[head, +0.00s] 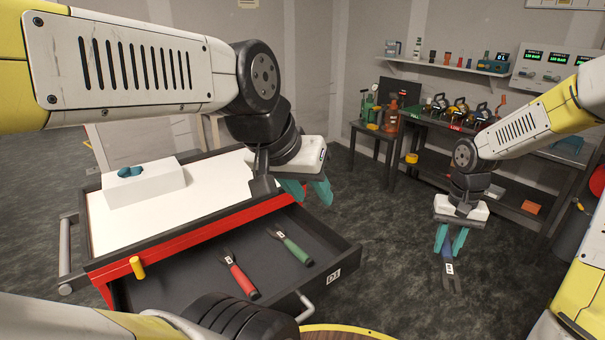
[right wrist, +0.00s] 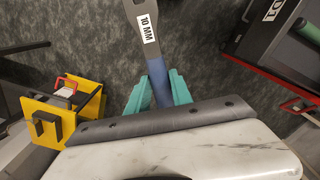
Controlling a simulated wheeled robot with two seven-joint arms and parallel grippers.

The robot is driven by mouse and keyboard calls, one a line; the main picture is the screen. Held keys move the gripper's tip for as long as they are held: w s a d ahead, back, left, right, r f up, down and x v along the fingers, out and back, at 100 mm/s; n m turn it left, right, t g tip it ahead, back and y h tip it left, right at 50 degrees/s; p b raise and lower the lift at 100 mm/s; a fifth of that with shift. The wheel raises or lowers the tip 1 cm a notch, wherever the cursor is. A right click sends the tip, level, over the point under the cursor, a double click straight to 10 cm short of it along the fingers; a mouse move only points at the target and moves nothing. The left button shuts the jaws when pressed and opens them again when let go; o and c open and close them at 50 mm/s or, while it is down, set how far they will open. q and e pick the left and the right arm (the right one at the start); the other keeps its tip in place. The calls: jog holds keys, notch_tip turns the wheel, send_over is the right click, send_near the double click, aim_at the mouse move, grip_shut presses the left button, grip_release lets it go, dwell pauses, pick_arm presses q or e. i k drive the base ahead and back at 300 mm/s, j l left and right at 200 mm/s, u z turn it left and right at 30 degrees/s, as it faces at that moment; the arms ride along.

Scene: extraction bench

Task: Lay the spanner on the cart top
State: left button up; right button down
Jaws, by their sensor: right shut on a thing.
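My right gripper (head: 451,238) is shut on a spanner (head: 451,275) with a blue handle and a dark open jaw, which hangs jaw down over the floor. In the right wrist view the spanner (right wrist: 147,40) carries a "10 MM" label and its blue handle sits between the teal fingers (right wrist: 158,92). My left gripper (head: 306,190) is empty, its teal fingers apart, above the cart's red front edge. The cart top (head: 225,180) is white with a dark rim, at the left. The spanner is well to the right of the cart.
An open drawer (head: 345,255) marked D1 juts from the cart, holding a red-handled spanner (head: 240,277) and a green-handled spanner (head: 291,246). A white block (head: 145,186) with a teal item stands on the cart top. A bench (head: 430,145) with several tools stands at the back right.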

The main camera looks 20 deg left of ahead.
aim_at(228, 182)
jog(key=l+z, duration=0.15)
jog(key=z, duration=1.7)
jog(key=i+u, duration=0.45)
jog(key=i, duration=0.15)
jog(key=i+l+u, duration=0.25)
jog(key=i+u, duration=0.2)
jog(key=i+j+u, duration=0.25)
jog(key=i+u, duration=0.55)
jog(key=i, duration=0.25)
jog(key=i+u, duration=0.4)
jog(key=i, duration=0.15)
jog(key=i+l+u, duration=0.1)
jog(key=i+u, duration=0.15)
jog(key=i, duration=0.15)
jog(key=i+l+u, duration=0.2)
jog(key=i, duration=0.25)
jog(key=i+l+u, duration=0.25)
jog(key=i, duration=0.15)
jog(key=u, duration=3.25)
jog(key=i, duration=1.05)
